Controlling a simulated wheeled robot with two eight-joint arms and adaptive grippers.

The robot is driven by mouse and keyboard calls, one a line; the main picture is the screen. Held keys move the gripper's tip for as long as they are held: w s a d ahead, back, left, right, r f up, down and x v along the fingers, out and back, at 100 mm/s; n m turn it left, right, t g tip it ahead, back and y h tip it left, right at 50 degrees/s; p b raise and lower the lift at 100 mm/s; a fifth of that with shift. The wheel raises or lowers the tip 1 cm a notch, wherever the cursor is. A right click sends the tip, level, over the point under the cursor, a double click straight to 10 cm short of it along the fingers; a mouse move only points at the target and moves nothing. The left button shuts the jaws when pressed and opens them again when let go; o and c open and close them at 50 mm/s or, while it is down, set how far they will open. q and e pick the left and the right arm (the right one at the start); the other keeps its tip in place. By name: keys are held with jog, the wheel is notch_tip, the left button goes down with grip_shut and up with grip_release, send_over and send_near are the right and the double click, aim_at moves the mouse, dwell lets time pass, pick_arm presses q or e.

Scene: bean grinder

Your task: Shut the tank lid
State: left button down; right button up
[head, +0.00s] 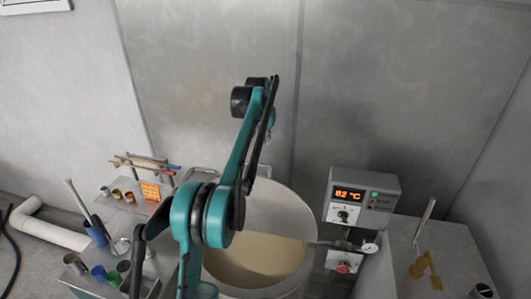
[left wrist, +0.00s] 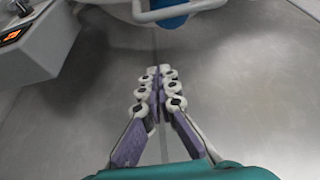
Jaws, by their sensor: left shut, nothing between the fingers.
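The tank (head: 305,272) stands at the bottom middle of the head view, its mouth showing beige contents (head: 255,262). Its pale grey lid (head: 285,207) is raised at the back of the mouth, so the tank is open. My left arm crosses in front and hides part of the lid and rim. My left gripper's fingers (left wrist: 157,78) show clearly in the left wrist view, shut and empty against a grey metal surface. In the head view the fingertips are mostly hidden by the arm, high up near the back wall. I cannot see my right gripper.
A control box (head: 364,198) with an orange display is right of the tank, with a gauge (head: 369,248) below. A right-hand bench (head: 455,250) holds a yellow tool. A left-hand bench carries cups and tools, including an orange block (head: 150,191). A white pipe (head: 50,230) lies far left.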

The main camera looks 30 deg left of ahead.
pick_arm(q)
notch_tip(320, 180, down, 9)
jog(key=p, duration=0.2)
dwell(0.6)
jog(key=shift+s+d+r, duration=0.1)
jog(key=shift+s, duration=0.05)
